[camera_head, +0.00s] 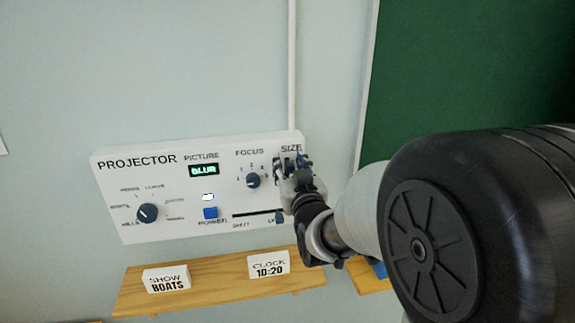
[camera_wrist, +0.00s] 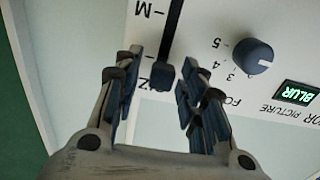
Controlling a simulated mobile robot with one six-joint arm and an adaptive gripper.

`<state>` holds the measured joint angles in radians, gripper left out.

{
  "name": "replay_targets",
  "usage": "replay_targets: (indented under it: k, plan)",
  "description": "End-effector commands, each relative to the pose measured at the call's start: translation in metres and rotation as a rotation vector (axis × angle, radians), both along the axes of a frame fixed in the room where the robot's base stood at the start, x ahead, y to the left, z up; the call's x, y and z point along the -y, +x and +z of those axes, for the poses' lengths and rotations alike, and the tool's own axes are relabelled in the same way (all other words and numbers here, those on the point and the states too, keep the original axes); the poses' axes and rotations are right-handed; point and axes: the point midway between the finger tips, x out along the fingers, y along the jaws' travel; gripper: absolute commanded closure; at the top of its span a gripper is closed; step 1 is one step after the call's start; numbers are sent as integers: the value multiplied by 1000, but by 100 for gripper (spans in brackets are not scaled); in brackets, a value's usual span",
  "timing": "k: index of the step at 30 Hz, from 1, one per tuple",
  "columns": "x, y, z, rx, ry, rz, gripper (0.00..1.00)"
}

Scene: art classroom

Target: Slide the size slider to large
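The projector panel (camera_head: 180,225) is a white box on the wall with the word SIZE at its upper right. In the wrist view the picture is upside down, and the size slider's dark blue knob (camera_wrist: 162,76) sits at the SIZE-label end of its dark vertical slot (camera_wrist: 174,30). An M mark lies further along the slot; the mark beside the knob is hidden by a finger. My gripper (camera_wrist: 158,72) is open, its blue-padded fingers on both sides of the knob, with gaps visible. In the head view my gripper (camera_head: 296,165) covers most of the slider.
Left of the slider are the focus knob (camera_head: 253,181), the lit display (camera_head: 204,170) reading BLUR, the blue power button (camera_head: 211,213) and the picture knob (camera_head: 147,213). A horizontal slider slot (camera_head: 255,214) runs below. A wooden shelf (camera_head: 215,289) holds two cards.

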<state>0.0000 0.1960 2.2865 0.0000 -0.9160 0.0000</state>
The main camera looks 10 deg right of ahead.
Motion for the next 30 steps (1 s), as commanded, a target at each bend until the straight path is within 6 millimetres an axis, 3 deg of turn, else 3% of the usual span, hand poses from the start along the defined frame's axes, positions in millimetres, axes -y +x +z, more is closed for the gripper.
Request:
replay_targets:
  k: [9,21,30]
  plan:
    - [0,-4,-1,-3,0,0,62]
    - [0,-65,0,-1,0,0,62]
    - [0,-75,-1,-1,0,0,62]
